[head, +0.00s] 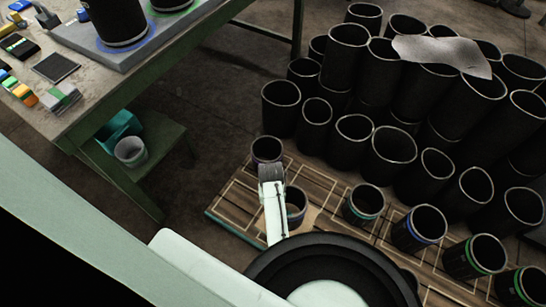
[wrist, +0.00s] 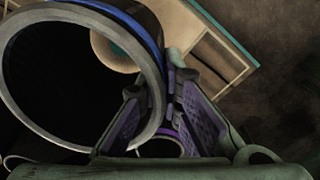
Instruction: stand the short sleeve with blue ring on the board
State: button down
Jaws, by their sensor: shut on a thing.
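The short sleeve with blue ring (head: 297,197) is a black tube at the left of the wooden pallet (head: 228,209). In the wrist view its pale rim and blue band (wrist: 92,12) fill the left side. My gripper (head: 271,172) is shut on its wall, one finger on each side (wrist: 160,100). My gripper hides part of the sleeve in the head view, and I cannot tell whether its foot touches the pallet. The grey board (head: 152,52) lies on the workbench at top left. Two black sleeves stand on it, over a blue-outlined circle and a green-outlined circle.
A purple-ringed sleeve (head: 266,149) stands just beyond my gripper. Green- and blue-ringed sleeves (head: 364,204) (head: 420,228) stand to the right, with many tall plain sleeves (head: 392,150) behind. The workbench (head: 85,100) holds small items. A low stool (head: 150,165) bears a cup.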

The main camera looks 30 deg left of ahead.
jog(key=shift+f, duration=0.6)
jog(key=c, duration=1.8)
grip_release()
notch_tip(320, 180, up, 13)
jog(key=shift+a+r, duration=0.1)
jog(key=shift+a, duration=0.1)
